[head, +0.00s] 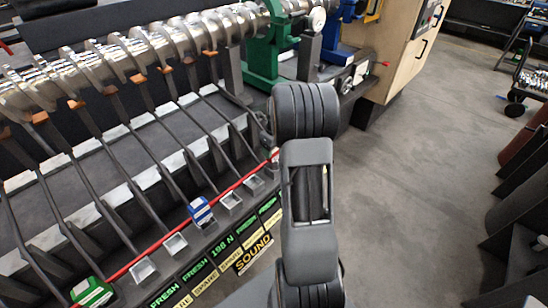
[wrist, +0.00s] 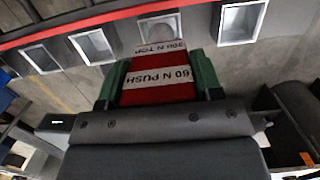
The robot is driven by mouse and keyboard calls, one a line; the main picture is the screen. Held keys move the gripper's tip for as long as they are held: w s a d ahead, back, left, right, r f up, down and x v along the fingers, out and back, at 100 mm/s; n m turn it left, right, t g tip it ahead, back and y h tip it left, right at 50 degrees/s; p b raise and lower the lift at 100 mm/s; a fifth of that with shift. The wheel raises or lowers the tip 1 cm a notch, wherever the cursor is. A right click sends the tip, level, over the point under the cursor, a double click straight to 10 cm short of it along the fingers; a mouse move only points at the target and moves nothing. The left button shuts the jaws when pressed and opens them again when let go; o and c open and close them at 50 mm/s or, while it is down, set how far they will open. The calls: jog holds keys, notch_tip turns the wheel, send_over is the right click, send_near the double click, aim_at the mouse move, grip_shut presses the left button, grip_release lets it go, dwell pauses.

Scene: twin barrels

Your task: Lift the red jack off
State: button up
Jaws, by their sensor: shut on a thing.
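A square metal socket (wrist: 165,31) shows just beyond the jack's far end. I cannot tell whether the jack is still touching its seat. In the head view a small red and white piece (head: 275,155) shows at the edge of my arm, which hides my gripper.
A blue jack (head: 201,211) and a green jack (head: 92,292) stand along the row. Empty metal sockets (head: 175,244) line it beside a red rail (head: 150,250). Dark sloping rods and a shiny crankshaft (head: 120,60) lie behind. Floor at right (head: 410,150) is open.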

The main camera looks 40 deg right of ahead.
jog(key=shift+r+p, duration=3.4)
jog(key=shift+r, duration=1.2)
